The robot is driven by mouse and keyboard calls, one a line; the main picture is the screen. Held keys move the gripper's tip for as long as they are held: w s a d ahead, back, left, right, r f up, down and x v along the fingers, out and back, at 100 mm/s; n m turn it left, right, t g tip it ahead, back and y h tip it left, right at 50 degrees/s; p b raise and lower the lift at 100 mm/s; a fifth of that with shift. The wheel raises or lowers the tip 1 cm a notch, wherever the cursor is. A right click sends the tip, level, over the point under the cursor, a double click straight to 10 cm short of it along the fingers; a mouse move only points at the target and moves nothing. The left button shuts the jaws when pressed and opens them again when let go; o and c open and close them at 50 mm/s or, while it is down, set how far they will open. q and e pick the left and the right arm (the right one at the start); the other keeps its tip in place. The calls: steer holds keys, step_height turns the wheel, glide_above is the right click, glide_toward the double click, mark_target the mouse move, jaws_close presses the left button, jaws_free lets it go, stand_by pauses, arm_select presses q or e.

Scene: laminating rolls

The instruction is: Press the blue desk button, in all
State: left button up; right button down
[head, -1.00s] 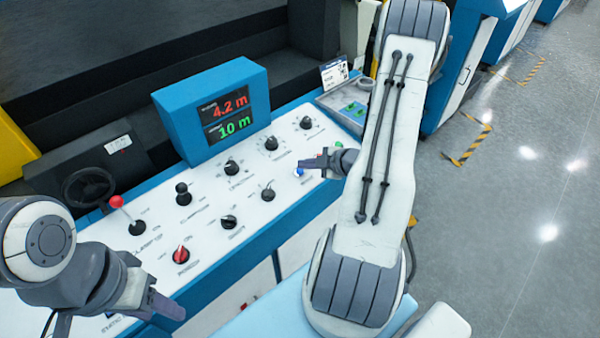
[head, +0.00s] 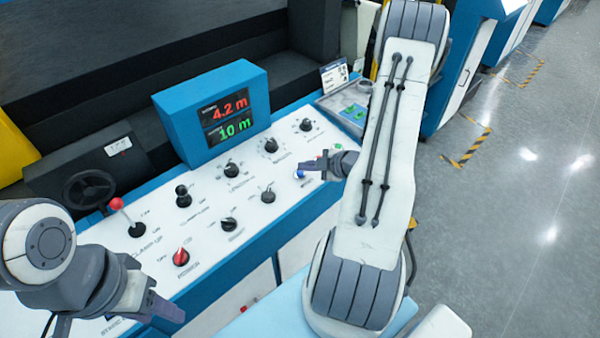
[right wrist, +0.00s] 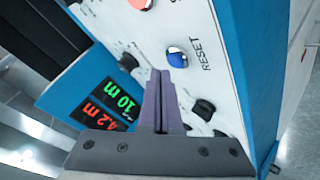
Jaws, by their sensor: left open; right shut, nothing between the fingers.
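The blue button (head: 299,174) sits on the white top of the control desk, partly hidden by my right gripper in the head view. In the right wrist view the blue button (right wrist: 177,57) shows beside the word RESET, just beyond the fingertips. My right gripper (head: 306,165) is shut and empty, its tips over or right beside the button. In the right wrist view its closed fingers (right wrist: 159,76) point towards the button; I cannot tell whether they touch it. My left gripper (head: 168,308) is open and empty at the desk's near left edge.
A blue display box (head: 215,112) reading 4.2 m and 10 m stands behind the controls. Several black knobs, a red knob (head: 181,257) and a red-topped lever (head: 117,204) crowd the desk. A green button (head: 338,147) lies close to my right gripper.

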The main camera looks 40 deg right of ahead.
steer(key=shift+f, duration=0.15)
stand_by(0.7)
steer(key=shift+w+f+b, duration=0.1)
steer(key=shift+f+b, duration=0.15)
steer(key=shift+b, duration=0.15)
steer(key=shift+f+b, duration=0.35)
steer(key=shift+f, duration=0.05)
stand_by(0.4)
steer(key=shift+r, duration=0.15)
steer(key=shift+r+p, duration=0.6)
steer(key=shift+r, duration=0.05)
steer(key=shift+r, duration=0.15)
steer(key=r+p, duration=0.2)
steer(key=s+r+p, duration=0.1)
steer(key=r+p, duration=0.1)
steer(key=shift+r, duration=0.3)
stand_by(0.8)
